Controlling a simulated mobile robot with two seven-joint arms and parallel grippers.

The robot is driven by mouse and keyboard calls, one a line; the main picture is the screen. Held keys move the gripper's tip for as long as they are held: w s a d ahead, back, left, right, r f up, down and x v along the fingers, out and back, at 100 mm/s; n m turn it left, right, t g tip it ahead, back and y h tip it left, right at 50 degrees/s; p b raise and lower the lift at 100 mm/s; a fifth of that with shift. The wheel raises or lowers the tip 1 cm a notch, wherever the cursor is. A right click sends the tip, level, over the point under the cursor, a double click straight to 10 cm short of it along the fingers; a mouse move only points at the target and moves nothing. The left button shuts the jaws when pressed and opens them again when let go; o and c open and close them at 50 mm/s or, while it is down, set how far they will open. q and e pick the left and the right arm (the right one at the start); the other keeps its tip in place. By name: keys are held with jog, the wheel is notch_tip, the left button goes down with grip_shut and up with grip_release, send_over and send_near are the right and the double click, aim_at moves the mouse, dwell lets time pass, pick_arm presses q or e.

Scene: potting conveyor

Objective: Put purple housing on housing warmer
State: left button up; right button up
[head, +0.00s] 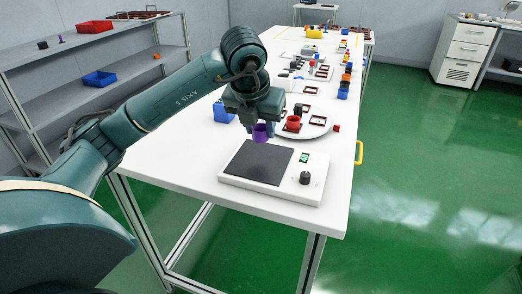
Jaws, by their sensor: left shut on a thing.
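The purple housing (261,133) is a small purple cup-like part. My left gripper (258,124) is shut on it and holds it above the back edge of the housing warmer. The housing warmer (230,180) is a white box with a dark square plate (257,165), a small green display (304,158) and a black knob (305,178). It stands at the near end of the white table. The plate is bare. The fingertips are small and partly hidden by the gripper body. My right gripper is not in view.
Behind the warmer, a round white tray (312,131) carries a red part (293,123) and dark square frames. A blue bin (222,113) stands left of it. Several small parts and trays fill the far table. A grey shelf (90,75) stands at left.

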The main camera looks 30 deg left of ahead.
aim_at(258, 139)
pick_arm(q)
notch_tip(258, 139, down, 5)
jog(key=shift+f, duration=0.35)
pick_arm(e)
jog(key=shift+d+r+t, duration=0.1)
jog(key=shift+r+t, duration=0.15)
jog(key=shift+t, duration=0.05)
pick_arm(q)
jog(key=o, duration=0.5)
jog(key=shift+f+b, duration=0.1)
jog(key=shift+b, duration=0.25)
jog(key=o, duration=0.5)
jog(key=shift+c, duration=0.2)
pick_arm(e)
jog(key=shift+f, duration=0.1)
pick_arm(q)
jog(key=shift+r, duration=0.3)
jog(key=p+v, duration=0.1)
jog(key=v, duration=1)
jog(key=shift+s+r, duration=0.3)
jog(key=shift+r, duration=0.05)
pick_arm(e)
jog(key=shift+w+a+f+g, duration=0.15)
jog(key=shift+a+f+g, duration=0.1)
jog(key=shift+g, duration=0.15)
pick_arm(q)
jog(key=shift+d, duration=0.1)
